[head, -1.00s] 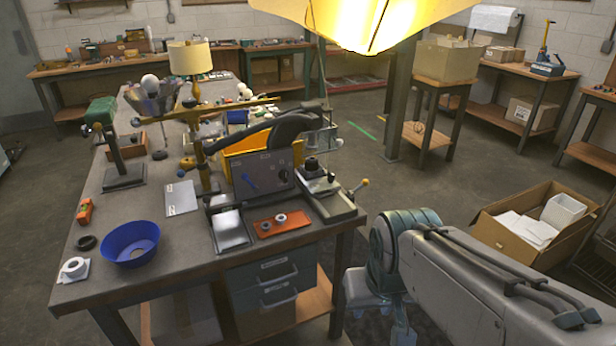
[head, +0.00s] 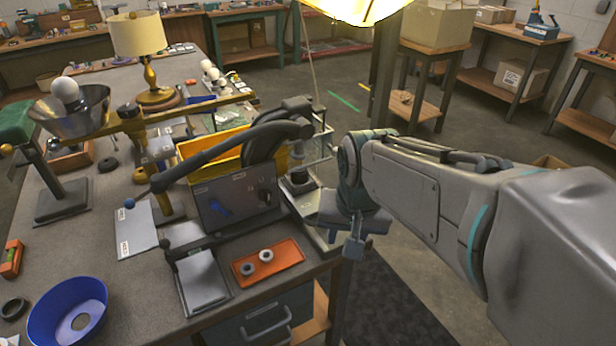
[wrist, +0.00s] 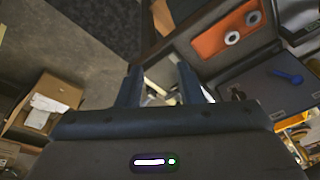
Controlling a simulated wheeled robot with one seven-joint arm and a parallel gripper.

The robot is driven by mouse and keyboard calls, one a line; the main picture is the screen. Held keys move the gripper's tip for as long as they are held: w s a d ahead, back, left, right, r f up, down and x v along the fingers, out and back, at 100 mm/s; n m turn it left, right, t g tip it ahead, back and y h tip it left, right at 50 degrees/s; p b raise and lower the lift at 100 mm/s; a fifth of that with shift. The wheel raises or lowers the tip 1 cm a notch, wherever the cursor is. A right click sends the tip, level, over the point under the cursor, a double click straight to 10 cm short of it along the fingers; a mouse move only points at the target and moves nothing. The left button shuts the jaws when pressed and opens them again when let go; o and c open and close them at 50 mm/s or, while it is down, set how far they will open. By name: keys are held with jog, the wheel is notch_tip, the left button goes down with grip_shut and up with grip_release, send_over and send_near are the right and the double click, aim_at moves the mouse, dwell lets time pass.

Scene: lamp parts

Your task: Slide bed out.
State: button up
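A machine with a grey front panel (head: 238,203), a blue switch and a black curved arm stands at the table's right side. A grey metal base (head: 305,207) with a black knob lies along its right end. I take this for the bed, but cannot be sure. My gripper (head: 345,232) is over the table's right edge, beside this base, and hides part of it. In the wrist view my gripper (wrist: 158,82) has its two fingers apart. A pale metal part (wrist: 160,72) shows between and beyond them. I cannot tell whether they touch it.
An orange tray (head: 290,255) with two grey rings and a silver plate (head: 202,280) lie in front of the machine. A blue bowl (head: 88,292) is at front left, a lamp (head: 140,40) behind. A cardboard box (wrist: 40,105) stands on the floor off the table.

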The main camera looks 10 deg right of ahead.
jog(key=w+d+r+m, duration=0.1)
jog(key=w+m, duration=1)
jog(key=w, duration=0.3)
jog(key=shift+g+y, duration=0.3)
jog(key=w+f, duration=0.1)
jog(key=f, duration=0.3)
jog(key=w+f, duration=0.1)
jog(key=f, duration=0.4)
jog(key=w+f+p, duration=0.1)
jog(key=f, duration=0.3)
jog(key=shift+w+a+f, duration=0.1)
jog(key=shift+a+f, duration=0.15)
grip_shut()
